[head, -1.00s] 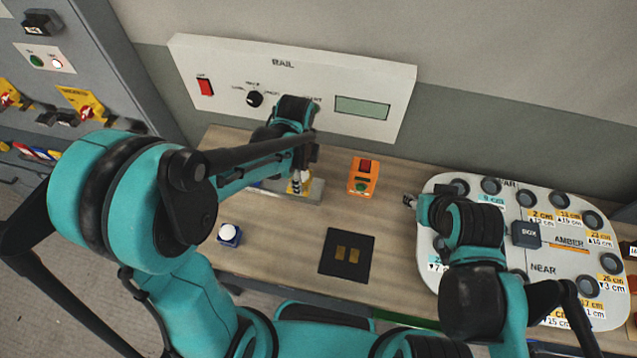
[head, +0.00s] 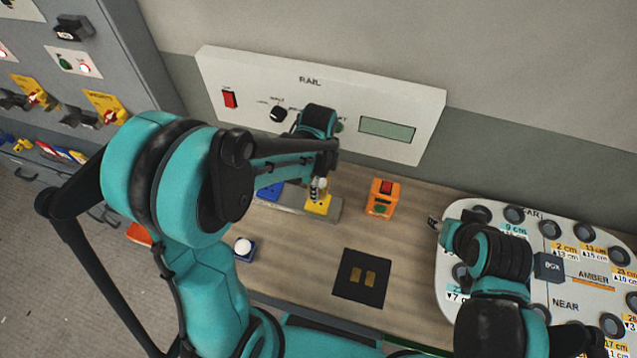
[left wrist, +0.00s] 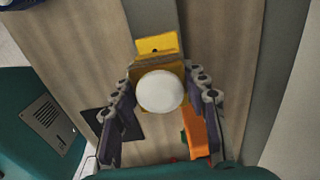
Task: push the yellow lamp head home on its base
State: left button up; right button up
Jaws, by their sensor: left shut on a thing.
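The yellow lamp head, with its round white dome (left wrist: 160,92), is between the fingers of my left gripper (left wrist: 160,103) in the left wrist view. My left gripper (head: 318,190) is shut on it, low over the grey rail (head: 335,210). A yellow base (left wrist: 157,45) shows on the rail beyond the lamp head, and its yellow (head: 318,204) shows under the fingers in the head view. Whether head and base touch is hidden. My right gripper (head: 434,222) is at the left edge of the white board; its fingers are too small to read.
A blue block (head: 268,192) sits on the rail's left part. An orange box (head: 382,198) with red and green buttons stands right of the rail. A white-domed blue lamp (head: 244,248) and a black pad (head: 362,278) lie in front. The RAIL panel (head: 330,100) stands behind.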

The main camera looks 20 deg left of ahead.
pick_arm(q)
jog(key=shift+f+b, duration=1.4)
jog(key=shift+f, duration=0.85)
jog(key=shift+b, duration=0.35)
dwell(0.3)
jog(key=shift+f+b, duration=0.5)
jog(key=shift+f, duration=0.05)
jog(key=o, duration=1.1)
jog(key=shift+o, duration=0.2)
notch_tip(320, 180, up, 12)
